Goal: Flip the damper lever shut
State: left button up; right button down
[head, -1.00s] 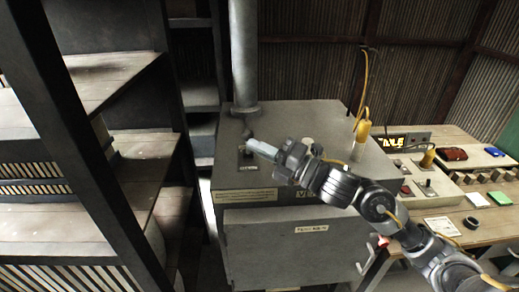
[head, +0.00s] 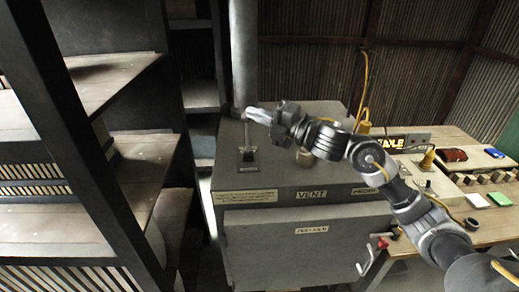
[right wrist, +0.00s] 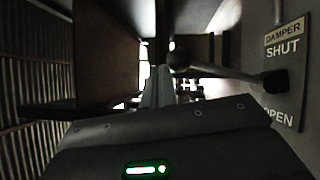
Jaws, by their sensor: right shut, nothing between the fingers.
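The damper lever (head: 247,132) rises from a small dark base on top of the grey cabinet. Its dark knob shows just left of my right gripper's tip. In the right wrist view, the lever (right wrist: 225,72) runs from its hub at the right to the round knob. The damper plate (right wrist: 284,52) beside the hub reads SHUT above and OPEN below. The lever leans slightly toward the SHUT side. My right gripper (head: 256,115) is shut and empty, with its tip at the knob; contact cannot be told. My left gripper is out of view.
The grey cabinet (head: 300,225) carries VENT labels. A vertical pipe (head: 244,50) stands behind the lever. Dark shelving (head: 100,140) is on the left. A bench (head: 490,225) with several small items lies to the right, with a yellow-handled cable hanging near it.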

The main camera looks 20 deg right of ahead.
jog(key=shift+w+d+f+b, duration=0.15)
jog(key=shift+w+f+b, duration=0.1)
jog(key=shift+w, duration=0.45)
jog(key=shift+w+d+f+b, duration=0.1)
jog(key=shift+w+d+b, duration=0.1)
jog(key=shift+w, duration=0.5)
jog(key=s+d+r+b, duration=0.1)
jog(key=s+d+r, duration=0.5)
jog(key=s, duration=0.3)
jog(key=shift+s+d+b, duration=0.15)
jog(key=shift+d+b, duration=0.15)
jog(key=shift+d, duration=0.15)
